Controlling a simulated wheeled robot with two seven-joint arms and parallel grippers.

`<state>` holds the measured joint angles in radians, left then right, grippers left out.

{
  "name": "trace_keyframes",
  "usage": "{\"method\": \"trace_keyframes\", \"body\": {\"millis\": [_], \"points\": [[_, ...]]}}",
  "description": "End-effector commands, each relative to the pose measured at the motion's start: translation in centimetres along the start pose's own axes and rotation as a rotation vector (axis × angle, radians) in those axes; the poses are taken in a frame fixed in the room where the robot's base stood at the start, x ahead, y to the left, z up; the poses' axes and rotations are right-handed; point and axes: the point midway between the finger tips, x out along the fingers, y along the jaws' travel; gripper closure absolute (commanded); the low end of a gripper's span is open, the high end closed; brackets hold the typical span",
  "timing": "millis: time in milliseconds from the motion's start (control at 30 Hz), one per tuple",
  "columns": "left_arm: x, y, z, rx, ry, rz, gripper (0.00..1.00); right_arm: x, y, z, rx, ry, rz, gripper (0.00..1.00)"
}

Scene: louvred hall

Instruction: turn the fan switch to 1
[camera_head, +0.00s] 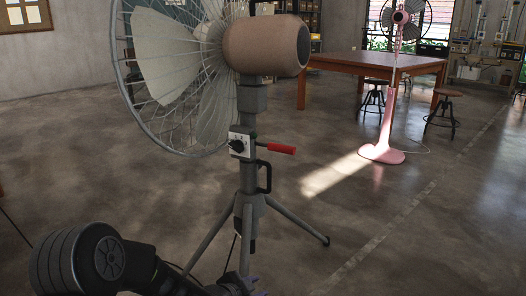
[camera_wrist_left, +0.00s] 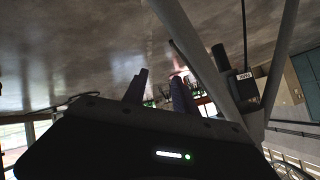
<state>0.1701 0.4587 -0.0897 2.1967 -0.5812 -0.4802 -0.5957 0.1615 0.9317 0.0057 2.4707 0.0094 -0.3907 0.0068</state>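The large grey fan (camera_head: 215,75) stands on a tripod near the centre-left of the head view. Its switch is a black knob (camera_head: 237,146) on a small pale plate (camera_head: 247,139) on the post, below the motor housing. I cannot read the knob's setting. My left gripper (camera_head: 248,284) is at the bottom edge of the head view, well below the knob and apart from it, near the tripod legs. In the left wrist view its two fingers (camera_wrist_left: 158,80) are spread with nothing between them. The knob cannot be made out there. My right gripper is not in view.
A red handle (camera_head: 277,149) sticks out right of the switch plate. Tripod legs (camera_head: 300,222) spread below it; they also show close in the left wrist view (camera_wrist_left: 192,50). A pink fan (camera_head: 386,140) and a wooden table (camera_head: 345,62) stand behind.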

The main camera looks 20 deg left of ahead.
Motion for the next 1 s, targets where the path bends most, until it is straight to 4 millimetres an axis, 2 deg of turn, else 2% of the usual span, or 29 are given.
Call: {"method": "trace_keyframes", "body": {"millis": [33, 167, 200, 300, 433, 500, 633, 733, 1000], "points": [[-0.8, -3.4, -1.7, 0.107, 0.041, -0.058, 0.66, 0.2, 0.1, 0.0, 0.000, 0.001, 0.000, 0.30], [-4.1, -11.1, -6.2, 0.422, 0.120, -0.205, 0.66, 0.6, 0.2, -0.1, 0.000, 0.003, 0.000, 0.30], [-5.5, -13.3, -7.6, 0.522, 0.135, -0.253, 0.66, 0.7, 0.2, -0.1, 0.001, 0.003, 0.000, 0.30], [-9.4, -18.4, -10.8, 0.769, 0.153, -0.377, 0.66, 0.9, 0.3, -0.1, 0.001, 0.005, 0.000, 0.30], [-14.7, -23.4, -14.2, 1.052, 0.138, -0.518, 0.66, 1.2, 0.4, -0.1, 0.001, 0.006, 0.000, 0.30], [-17.1, -25.1, -15.4, 1.169, 0.121, -0.575, 0.66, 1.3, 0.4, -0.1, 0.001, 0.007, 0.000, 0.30], [-19.9, -26.9, -16.8, 1.303, 0.094, -0.638, 0.66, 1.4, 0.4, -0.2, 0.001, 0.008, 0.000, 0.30], [-20.6, -27.3, -17.1, 1.341, 0.085, -0.653, 0.66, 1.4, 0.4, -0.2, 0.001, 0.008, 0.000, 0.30], [-20.6, -27.3, -17.1, 1.342, 0.084, -0.653, 0.66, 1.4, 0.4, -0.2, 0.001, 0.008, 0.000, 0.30]]}}
